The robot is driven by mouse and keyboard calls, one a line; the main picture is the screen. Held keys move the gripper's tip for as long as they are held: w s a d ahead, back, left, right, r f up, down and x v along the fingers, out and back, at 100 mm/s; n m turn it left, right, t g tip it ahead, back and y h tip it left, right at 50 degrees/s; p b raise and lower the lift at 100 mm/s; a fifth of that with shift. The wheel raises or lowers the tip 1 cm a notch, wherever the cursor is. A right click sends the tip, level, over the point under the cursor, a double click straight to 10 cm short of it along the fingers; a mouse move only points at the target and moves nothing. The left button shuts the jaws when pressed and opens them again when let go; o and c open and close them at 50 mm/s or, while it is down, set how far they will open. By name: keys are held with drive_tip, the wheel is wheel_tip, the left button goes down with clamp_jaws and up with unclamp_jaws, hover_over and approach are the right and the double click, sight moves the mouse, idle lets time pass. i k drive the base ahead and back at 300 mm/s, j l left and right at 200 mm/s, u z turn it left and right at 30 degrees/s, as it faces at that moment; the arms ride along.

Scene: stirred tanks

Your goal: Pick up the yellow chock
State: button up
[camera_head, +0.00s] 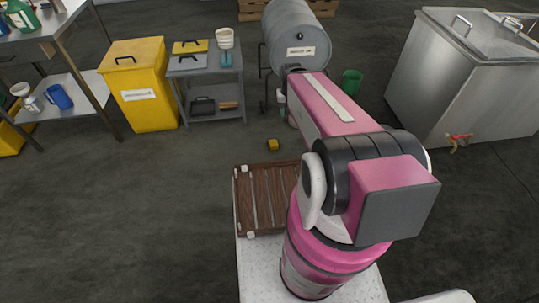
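The yellow chock is most likely the small yellow block (272,144) on the dark floor, just beyond the brown slatted rack and in front of the grey drum. It looks small, so its exact shape is hard to tell. My pink arm reaches forward from the lower right, passing to the right of the block. Nothing is seen touching the block.
A grey drum (290,38) lies on a stand behind my arm. A yellow bin (140,90) and a grey side table (205,75) stand at back left. A steel tank (450,85) stands right, a green bucket (351,81) near it.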

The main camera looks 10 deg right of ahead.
sight(274, 146)
drive_tip(key=k, duration=0.1)
drive_tip(key=l, duration=0.75)
drive_tip(key=k+l, duration=0.1)
drive_tip(key=l, duration=0.65)
drive_tip(key=l+u, duration=0.1)
drive_tip(key=l, duration=0.65)
drive_tip(key=k+l, duration=0.15)
drive_tip(key=l, duration=0.6)
